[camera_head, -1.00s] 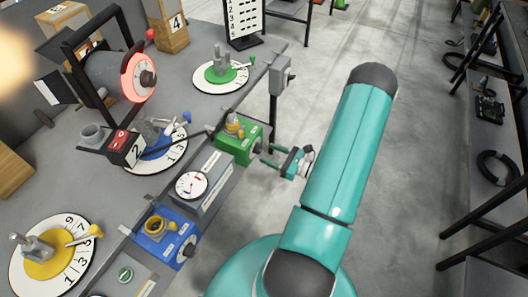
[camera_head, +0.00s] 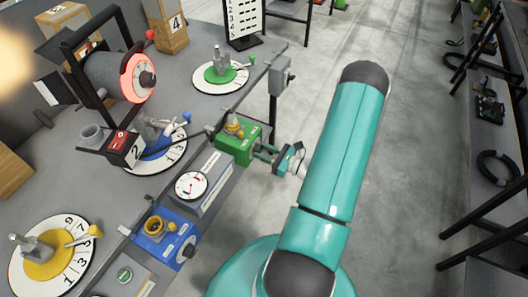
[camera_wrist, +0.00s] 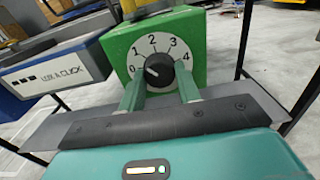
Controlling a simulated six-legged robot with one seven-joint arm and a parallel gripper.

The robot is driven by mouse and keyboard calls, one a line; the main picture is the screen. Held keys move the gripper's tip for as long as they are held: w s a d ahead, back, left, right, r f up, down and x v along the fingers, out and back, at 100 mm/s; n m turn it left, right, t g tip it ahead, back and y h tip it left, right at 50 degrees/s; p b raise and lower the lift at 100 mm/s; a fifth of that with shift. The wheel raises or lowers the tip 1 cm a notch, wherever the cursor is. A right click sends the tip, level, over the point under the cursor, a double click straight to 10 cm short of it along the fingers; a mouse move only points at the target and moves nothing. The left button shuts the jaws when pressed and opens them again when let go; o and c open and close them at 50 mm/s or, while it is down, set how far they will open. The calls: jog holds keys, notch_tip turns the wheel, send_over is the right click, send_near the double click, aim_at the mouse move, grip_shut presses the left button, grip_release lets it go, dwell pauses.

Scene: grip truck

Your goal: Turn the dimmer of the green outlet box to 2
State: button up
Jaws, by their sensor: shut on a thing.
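The green outlet box (camera_head: 238,142) is fixed at the table's front edge in the head view. In the wrist view the green box (camera_wrist: 196,32) shows a white dial numbered 0 to 4 with a black dimmer knob (camera_wrist: 160,68) at its centre. The knob's white mark points left, close to 0. My gripper (camera_head: 268,153) reaches the box from the right. In the wrist view its two green fingers (camera_wrist: 160,84) stand on either side of the knob and are shut on it. The knob's lower edge is partly hidden between the fingers.
A blue outlet box (camera_head: 165,238) and a grey meter box (camera_head: 205,186) stand beside the green box along the table edge. A grey switch box (camera_head: 281,75) is mounted farther back. Open floor (camera_head: 420,130) lies to the right of my arm.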

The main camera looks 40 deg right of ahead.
jog(key=shift+m, duration=0.3)
jog(key=m, duration=0.3)
jog(key=shift+m, duration=2)
jog(key=shift+s, duration=0.1)
jog(key=o, duration=1)
jog(key=v, duration=1.3)
jog(key=shift+s, duration=0.35)
